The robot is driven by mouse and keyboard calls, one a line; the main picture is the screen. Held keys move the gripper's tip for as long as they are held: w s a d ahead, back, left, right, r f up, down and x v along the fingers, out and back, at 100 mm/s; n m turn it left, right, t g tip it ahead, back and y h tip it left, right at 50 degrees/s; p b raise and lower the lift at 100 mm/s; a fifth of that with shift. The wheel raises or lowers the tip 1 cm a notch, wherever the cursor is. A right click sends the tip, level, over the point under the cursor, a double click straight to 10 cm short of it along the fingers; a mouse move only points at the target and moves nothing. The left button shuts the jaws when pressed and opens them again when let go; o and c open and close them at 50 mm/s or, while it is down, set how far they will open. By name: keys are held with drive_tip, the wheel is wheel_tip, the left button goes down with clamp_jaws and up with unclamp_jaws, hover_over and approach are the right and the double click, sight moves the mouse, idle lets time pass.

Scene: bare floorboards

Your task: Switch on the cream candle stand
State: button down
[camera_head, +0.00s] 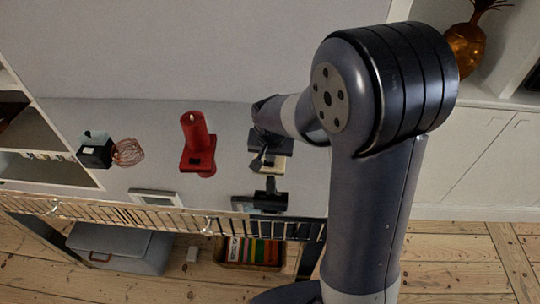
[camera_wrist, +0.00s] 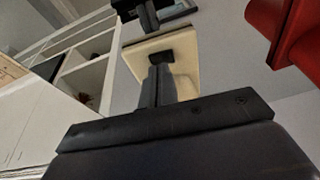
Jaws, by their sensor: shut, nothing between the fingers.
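The cream candle stand (camera_head: 281,165) is on the grey tabletop in the head view, mostly hidden behind my wrist and gripper. In the wrist view its flat cream base (camera_wrist: 132,60) lies straight ahead of my gripper. A small black patch shows on that base at the fingertips; I cannot tell whether it is a switch. My gripper (camera_head: 260,163) is shut and empty, with its fingers (camera_wrist: 162,72) over the cream base. Whether they touch it is unclear. The candle part and any light are not visible.
A red candle stand (camera_head: 198,150) stands left of the cream one. A black stand (camera_head: 268,196) is close by towards the table's front edge.

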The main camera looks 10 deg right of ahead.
drive_tip(key=p+v, duration=0.1)
drive_tip(key=v, duration=1.2)
drive_tip(key=shift+w+d+p, duration=0.15)
drive_tip(key=shift+w+p, duration=0.2)
drive_tip(key=shift+w, duration=0.05)
drive_tip(key=shift+r, duration=0.1)
